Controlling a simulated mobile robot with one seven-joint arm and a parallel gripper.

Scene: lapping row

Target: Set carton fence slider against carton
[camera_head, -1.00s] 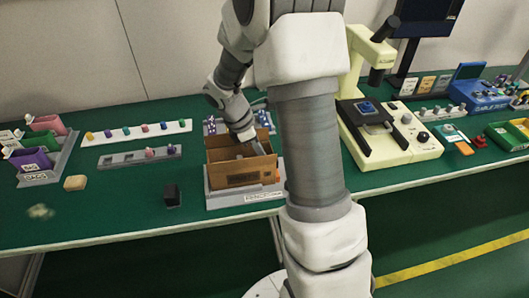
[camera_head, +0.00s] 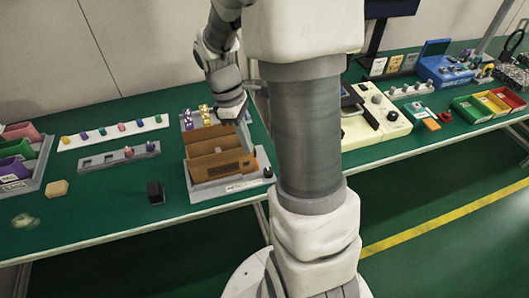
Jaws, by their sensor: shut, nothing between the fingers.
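The brown open carton (camera_head: 213,167) sits on a grey base plate (camera_head: 222,188) with a white label along its front. A small dark knob (camera_head: 268,172) stands at the plate's right front corner.
A small black block (camera_head: 155,192) and a tan block (camera_head: 57,188) lie to the left on the green bench (camera_head: 110,212). Peg strips (camera_head: 120,157) and coloured bins (camera_head: 15,172) stand further left. A cream instrument (camera_head: 372,122) stands right, partly behind my arm.

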